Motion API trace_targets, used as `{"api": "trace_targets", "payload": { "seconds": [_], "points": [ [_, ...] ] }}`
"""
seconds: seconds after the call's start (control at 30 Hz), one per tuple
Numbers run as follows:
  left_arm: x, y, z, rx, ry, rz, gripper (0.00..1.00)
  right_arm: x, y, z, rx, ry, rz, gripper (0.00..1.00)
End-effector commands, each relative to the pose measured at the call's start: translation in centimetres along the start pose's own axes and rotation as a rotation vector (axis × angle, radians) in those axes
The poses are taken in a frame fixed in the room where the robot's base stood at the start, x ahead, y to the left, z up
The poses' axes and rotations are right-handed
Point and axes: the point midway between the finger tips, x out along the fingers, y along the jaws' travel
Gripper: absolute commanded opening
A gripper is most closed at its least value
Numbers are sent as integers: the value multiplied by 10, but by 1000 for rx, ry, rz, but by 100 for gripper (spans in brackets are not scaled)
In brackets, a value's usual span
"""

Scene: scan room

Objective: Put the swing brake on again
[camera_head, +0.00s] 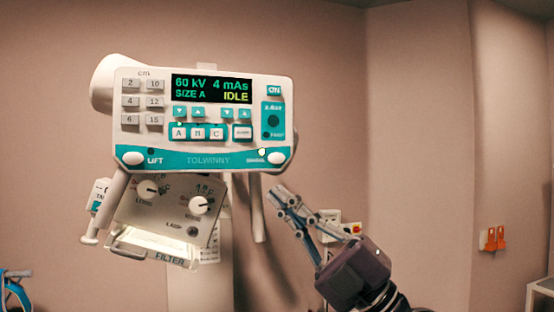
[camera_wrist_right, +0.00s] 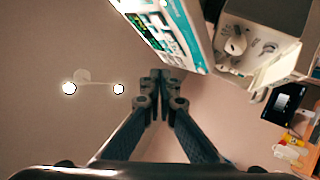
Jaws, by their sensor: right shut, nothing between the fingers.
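The white and teal control panel (camera_head: 207,120) hangs on the x-ray head, its display reading IDLE. A white round knob (camera_head: 277,158) sits at its lower right corner beside a small label that is too blurred to read surely. A small pale lamp (camera_head: 262,152) beside this knob looks lit. The panel shows edge-on in the right wrist view (camera_wrist_right: 178,32). My right gripper (camera_head: 278,194) is shut and empty, below the knob and apart from it in the picture. Its closed fingers also show in the right wrist view (camera_wrist_right: 160,88). My left gripper is not in view.
A matching knob marked LIFT (camera_head: 133,158) is at the panel's lower left, beside a dark lamp. The collimator box (camera_head: 165,215) with dials hangs below. Handles hang down on both sides. Orange items (camera_head: 492,239) hang on the right wall.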

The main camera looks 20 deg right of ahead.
Motion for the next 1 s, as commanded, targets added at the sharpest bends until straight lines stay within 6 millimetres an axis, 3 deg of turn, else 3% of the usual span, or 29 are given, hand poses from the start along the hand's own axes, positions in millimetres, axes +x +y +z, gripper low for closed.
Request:
{"api": "trace_targets", "payload": {
  "seconds": [0.1, 0.2, 0.5, 0.7, 1.0],
  "points": [
    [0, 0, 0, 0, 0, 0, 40, 17, 14, -18, -149, 105, -101, 0],
    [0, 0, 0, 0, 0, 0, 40, 25, 22, -22, -268, 154, -200, 0],
    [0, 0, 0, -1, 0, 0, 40, 26, 52, 6, -529, 120, -451, 0],
    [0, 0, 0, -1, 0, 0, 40, 22, 64, 20, -585, 77, -513, 0],
    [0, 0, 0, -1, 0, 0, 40, 21, 65, 21, -589, 73, -519, 0]
  ]
}}
